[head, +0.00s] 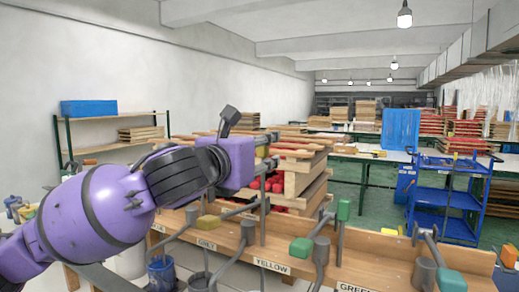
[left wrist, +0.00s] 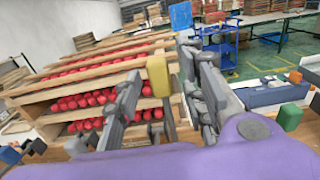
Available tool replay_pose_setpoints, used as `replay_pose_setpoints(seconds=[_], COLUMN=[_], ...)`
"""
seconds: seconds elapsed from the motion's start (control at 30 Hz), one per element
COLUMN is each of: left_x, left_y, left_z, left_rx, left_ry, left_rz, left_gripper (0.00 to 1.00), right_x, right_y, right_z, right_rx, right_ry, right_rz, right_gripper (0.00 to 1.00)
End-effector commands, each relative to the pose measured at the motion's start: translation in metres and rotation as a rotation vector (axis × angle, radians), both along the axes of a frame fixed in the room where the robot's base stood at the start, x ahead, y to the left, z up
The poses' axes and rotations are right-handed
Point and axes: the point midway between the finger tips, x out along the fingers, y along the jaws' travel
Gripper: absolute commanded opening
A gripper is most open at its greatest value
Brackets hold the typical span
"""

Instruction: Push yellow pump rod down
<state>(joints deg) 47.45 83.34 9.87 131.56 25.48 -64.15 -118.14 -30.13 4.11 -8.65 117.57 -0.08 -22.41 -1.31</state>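The pump bench front carries a YELLOW label (head: 271,266), with a grey pump post (head: 247,232) above it. In the left wrist view a yellow block (left wrist: 157,75) stands upright between the gripper's fingers in the picture; contact cannot be told. My left gripper (head: 264,172) is above the bench near the yellow pump, partly hidden by its own purple wrist. In the left wrist view its grey fingers (left wrist: 165,97) are spread apart. My right gripper is not in view.
Green blocks (head: 343,210) and more grey pumps stand to the right along the bench. Wooden racks with red balls (left wrist: 95,100) stand close behind. A blue cart (head: 446,196) is at the far right, with open green floor before it.

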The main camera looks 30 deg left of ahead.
Motion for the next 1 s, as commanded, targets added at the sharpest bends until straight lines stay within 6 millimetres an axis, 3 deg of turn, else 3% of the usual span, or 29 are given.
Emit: replay_pose_setpoints(seconds=[0.23,0.53,0.83,1.0], left_x=[0.0,0.0,0.0,0.001], left_y=[0.0,0.0,0.0,0.001], left_z=[0.0,0.0,-0.003,-0.027], left_rx=[0.0,0.0,0.0,0.003], left_ry=[0.001,0.001,0.002,0.008], left_rz=[0.0,0.0,0.0,0.003], left_gripper=[0.38,0.0,0.0,0.0], right_x=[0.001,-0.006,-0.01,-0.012], right_y=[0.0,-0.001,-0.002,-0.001], right_z=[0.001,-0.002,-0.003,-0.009], right_rx=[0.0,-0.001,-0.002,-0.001], right_ry=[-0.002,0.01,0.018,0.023], right_rz=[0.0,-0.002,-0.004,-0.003], right_gripper=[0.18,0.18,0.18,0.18])
